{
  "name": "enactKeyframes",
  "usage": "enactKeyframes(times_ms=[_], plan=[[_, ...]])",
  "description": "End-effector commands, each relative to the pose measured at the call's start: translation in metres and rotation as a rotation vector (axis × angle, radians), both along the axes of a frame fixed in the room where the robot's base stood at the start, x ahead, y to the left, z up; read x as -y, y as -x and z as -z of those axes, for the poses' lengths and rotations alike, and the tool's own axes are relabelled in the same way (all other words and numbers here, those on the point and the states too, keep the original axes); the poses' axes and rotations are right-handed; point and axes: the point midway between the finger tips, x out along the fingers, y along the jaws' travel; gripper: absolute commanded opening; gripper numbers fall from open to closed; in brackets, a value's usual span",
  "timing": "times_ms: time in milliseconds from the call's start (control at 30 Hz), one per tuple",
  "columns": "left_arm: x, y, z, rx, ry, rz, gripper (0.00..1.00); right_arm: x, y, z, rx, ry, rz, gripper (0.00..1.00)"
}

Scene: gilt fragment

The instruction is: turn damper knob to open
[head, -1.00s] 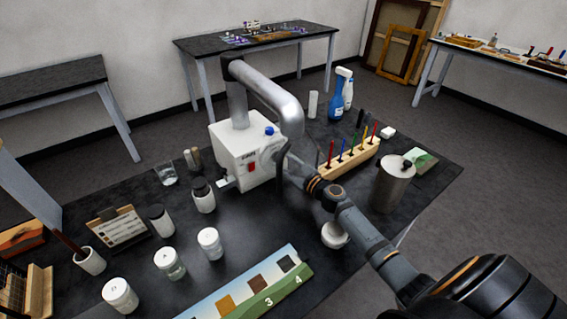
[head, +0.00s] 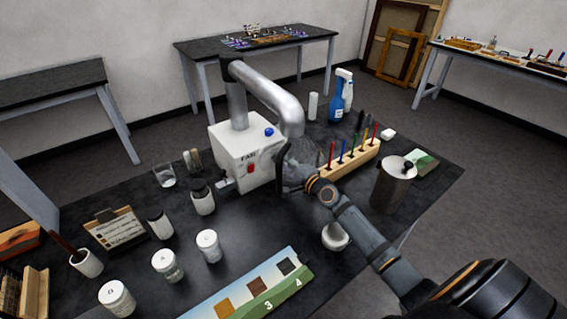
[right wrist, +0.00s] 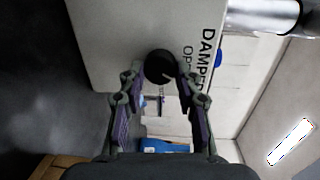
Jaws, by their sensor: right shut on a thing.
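The damper knob (right wrist: 160,67) is a round black knob with a pale line on the side of a white box. Black lettering beside it reads "DAMPER", with a partly visible "OP" word below. My right gripper (right wrist: 158,79) is shut on the knob, one finger on each side. In the head view the white fan box (head: 232,150) stands on the dark table under a silver duct arm. My right gripper (head: 297,168) is at its right side and hides the knob there. My left gripper is not in view.
A wooden rack (head: 350,160) of coloured tools stands close right of my right gripper. Several jars and a clipboard (head: 118,229) are at the left.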

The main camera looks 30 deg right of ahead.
Motion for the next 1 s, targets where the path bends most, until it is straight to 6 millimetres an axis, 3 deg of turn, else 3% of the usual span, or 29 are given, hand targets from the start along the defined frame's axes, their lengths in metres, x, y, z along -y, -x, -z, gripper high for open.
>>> enactKeyframes(times_ms=[500, 1000], plan=[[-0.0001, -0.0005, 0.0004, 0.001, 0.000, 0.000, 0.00, -0.0013, -0.0003, -0.0027, 0.058, 0.385, 0.002, 0.02], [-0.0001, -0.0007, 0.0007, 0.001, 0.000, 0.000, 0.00, -0.0018, -0.0002, -0.0031, 0.075, 0.499, 0.001, 0.02]])
